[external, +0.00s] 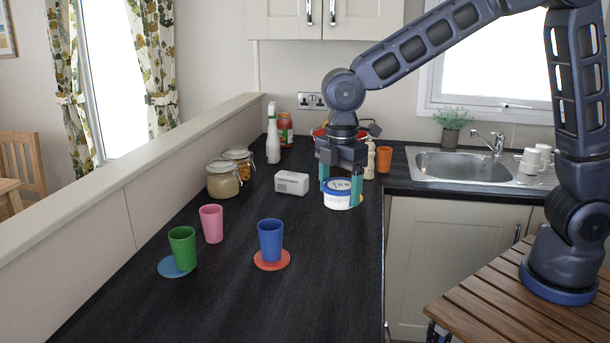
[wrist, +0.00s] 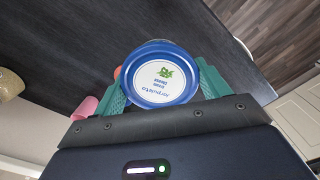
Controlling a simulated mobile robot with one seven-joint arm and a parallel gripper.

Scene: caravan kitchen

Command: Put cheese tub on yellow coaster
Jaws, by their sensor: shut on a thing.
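The cheese tub (external: 338,200) is white with a blue-rimmed lid. In the wrist view its round lid (wrist: 160,75) faces the camera and sits between the two green fingers. My gripper (external: 340,190) points down and is shut on the tub, with a finger on either side. The tub looks upright, at or just above the dark worktop; I cannot tell whether it touches. A sliver of the yellow coaster (external: 361,199) shows at the tub's right, by the finger; the rest is hidden behind the tub and gripper.
A blue cup (external: 270,240) stands on a red coaster (external: 272,264). A white box (external: 291,183), jars (external: 223,180) and an orange cup (external: 384,159) stand farther back. The front worktop is clear.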

